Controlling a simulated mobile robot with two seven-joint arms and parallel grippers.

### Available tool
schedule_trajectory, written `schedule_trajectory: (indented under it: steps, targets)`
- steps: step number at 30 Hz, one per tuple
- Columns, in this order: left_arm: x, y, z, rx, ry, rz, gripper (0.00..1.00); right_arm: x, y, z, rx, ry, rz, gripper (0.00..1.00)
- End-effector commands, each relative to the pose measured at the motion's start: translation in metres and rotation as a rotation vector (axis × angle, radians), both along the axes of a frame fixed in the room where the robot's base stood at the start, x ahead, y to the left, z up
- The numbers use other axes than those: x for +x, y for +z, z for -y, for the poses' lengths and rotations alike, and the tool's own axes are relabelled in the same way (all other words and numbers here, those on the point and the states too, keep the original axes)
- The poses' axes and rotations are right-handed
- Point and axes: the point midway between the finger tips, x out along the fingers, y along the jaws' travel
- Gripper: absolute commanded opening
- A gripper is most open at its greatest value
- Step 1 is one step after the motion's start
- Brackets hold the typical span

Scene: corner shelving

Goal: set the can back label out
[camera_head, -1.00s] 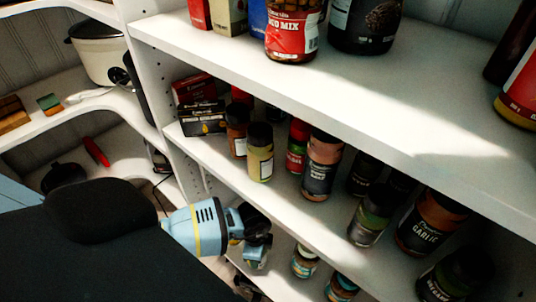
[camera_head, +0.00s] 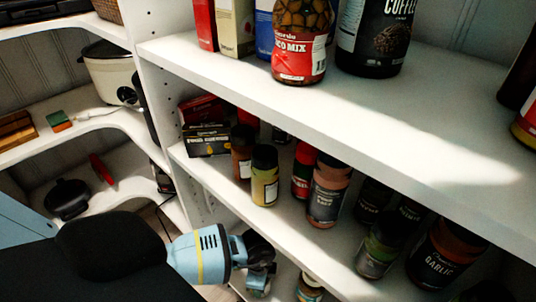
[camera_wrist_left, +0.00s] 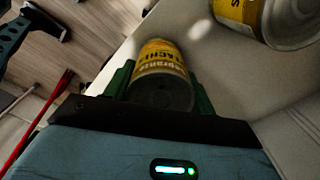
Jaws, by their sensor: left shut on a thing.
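My left gripper (camera_wrist_left: 160,86) is shut on a can (camera_wrist_left: 160,66) with a yellow label; its green fingers are on both sides of the can. Dark lettering shows on the label, cut off at the edges. The can's bare metal end faces the wrist camera. In the head view my left gripper (camera_head: 262,266) is beside the lower shelves, and the can in it is hard to make out there. A second yellow-labelled can (camera_wrist_left: 275,18) stands at the upper right of the wrist view, apart from the held one. My right gripper is not in view.
The middle shelf (camera_head: 225,185) holds several spice jars, including a yellow one (camera_head: 264,180), and dark boxes (camera_head: 207,140). A red-labelled jar (camera_head: 299,45) and a black coffee container (camera_head: 370,40) stand on the upper shelf. A pale surface lies beside the held can.

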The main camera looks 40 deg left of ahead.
Motion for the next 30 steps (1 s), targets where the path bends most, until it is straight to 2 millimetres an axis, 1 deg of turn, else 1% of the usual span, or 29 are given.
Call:
schedule_trajectory:
  steps: [8,9,14,24,26,30]
  targets:
    - [0.001,-0.004,0.000,-0.001,0.000,0.000,0.18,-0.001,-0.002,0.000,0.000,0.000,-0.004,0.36]
    - [0.001,-0.004,0.000,0.000,0.000,0.001,0.59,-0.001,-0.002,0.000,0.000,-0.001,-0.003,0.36]
    - [0.000,-0.004,0.000,0.000,0.000,0.001,0.80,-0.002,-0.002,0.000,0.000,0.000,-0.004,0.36]
    - [0.000,-0.004,0.000,0.000,0.000,0.000,0.81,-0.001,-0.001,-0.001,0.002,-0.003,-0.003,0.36]
    - [0.000,0.003,0.000,-0.001,-0.001,0.003,0.81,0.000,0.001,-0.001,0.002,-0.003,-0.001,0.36]
    - [-0.001,0.024,0.001,-0.001,-0.001,0.007,0.81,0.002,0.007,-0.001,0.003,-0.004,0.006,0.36]
